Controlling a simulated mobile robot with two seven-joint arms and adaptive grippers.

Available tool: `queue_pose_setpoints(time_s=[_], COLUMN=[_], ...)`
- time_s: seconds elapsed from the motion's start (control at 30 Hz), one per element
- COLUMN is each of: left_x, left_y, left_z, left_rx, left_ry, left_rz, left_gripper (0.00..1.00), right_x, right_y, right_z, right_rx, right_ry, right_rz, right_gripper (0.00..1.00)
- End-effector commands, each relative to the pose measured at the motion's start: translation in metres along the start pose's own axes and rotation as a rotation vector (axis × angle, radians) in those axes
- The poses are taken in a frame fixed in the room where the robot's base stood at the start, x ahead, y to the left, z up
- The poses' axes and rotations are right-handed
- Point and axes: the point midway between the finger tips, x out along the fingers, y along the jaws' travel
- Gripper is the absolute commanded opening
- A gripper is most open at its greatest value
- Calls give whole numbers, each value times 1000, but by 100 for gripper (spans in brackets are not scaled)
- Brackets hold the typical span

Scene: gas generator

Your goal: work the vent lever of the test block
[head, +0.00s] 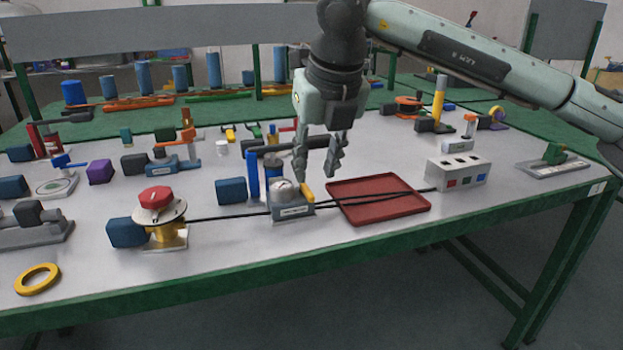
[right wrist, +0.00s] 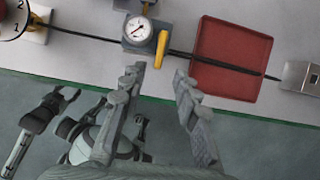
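The test block (head: 291,209) is a grey block with a round dial gauge on top, near the front of the table. It also shows in the right wrist view (right wrist: 137,46). Its yellow vent lever (head: 306,192) is on the block's right side; in the right wrist view the lever (right wrist: 161,48) points along the block toward the table's front edge. My right gripper (head: 317,172) is open and empty, fingers pointing down above the lever. In the right wrist view its fingertips (right wrist: 157,74) are apart, with the lever just beyond the gap. My left gripper cannot be made out.
A red tray (head: 378,212) lies right of the block, with a dark line crossing it. A white box (head: 458,172) stands farther right. A brass valve with a red knob (head: 157,199) stands left. Blue cylinders (head: 253,175) stand close behind the block.

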Motion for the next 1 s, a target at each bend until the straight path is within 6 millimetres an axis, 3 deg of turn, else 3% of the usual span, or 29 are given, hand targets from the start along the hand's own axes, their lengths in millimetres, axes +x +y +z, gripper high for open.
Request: queue_pose_setpoints(time_s=[0.3, 0.67, 0.9, 1.0], left_x=[13, 14, 14, 14], left_y=[7, 10, 7, 6], left_z=[6, 1, 0, 1], left_rx=[-6, -8, -6, -6], left_ry=[-13, -4, -4, -4], left_rz=[15, 20, 16, 13], left_gripper=[48, 48, 48, 48], right_x=[46, 53, 52, 52], right_y=[1, 2, 2, 2], right_z=[-1, 0, 0, 0], right_rx=[-2, -2, -2, -2], right_ry=[3, 1, 1, 1], right_rz=[4, 4, 4, 4], right_gripper=[31, 31, 2, 0])
